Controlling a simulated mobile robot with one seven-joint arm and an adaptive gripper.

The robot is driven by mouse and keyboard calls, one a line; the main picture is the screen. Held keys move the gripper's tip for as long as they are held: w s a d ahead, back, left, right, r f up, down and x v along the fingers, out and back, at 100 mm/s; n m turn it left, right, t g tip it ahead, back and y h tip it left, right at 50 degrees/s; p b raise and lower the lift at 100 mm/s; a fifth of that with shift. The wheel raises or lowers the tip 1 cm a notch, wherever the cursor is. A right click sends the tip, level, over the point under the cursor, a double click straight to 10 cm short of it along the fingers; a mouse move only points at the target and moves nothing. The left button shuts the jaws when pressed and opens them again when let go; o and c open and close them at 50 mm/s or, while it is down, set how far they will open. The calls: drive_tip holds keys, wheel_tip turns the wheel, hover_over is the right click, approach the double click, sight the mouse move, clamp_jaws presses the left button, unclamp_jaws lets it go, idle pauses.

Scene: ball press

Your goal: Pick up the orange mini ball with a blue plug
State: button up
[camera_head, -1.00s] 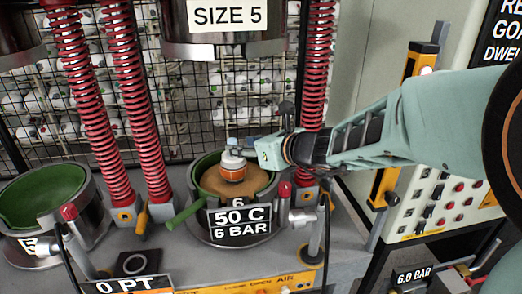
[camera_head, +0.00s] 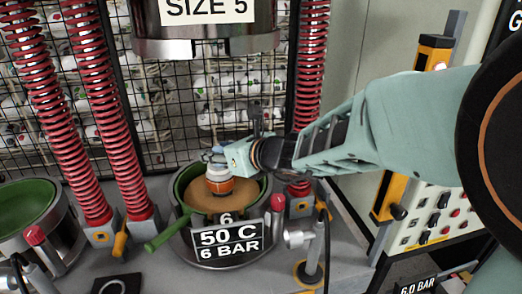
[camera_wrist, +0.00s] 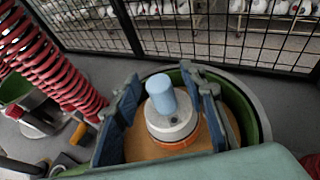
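The orange mini ball (camera_head: 219,185) has a white upper part and rests on a round tan surface inside the green-lined press mould (camera_head: 180,188). In the wrist view, the ball (camera_wrist: 176,144) shows a light blue plug (camera_wrist: 160,96) standing up from its white top. My gripper (camera_head: 222,160) is at the ball's top in the head view and partly hides the plug. In the wrist view, my gripper (camera_wrist: 163,112) is open, with one blue finger on each side of the plug. I cannot tell whether either finger touches the ball.
A metal cylinder labelled SIZE 5 (camera_head: 207,42) hangs above the mould. Red springs (camera_head: 94,85) stand to the left and another red spring (camera_head: 312,70) to the right. A green handle (camera_head: 167,234) sticks out front left. A second green mould (camera_head: 30,207) stands at far left.

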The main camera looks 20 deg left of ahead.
drive_tip(key=shift+d, duration=0.1)
drive_tip(key=shift+c, duration=0.3)
drive_tip(key=shift+s, duration=0.1)
clamp_jaws()
drive_tip(key=shift+r, duration=0.15)
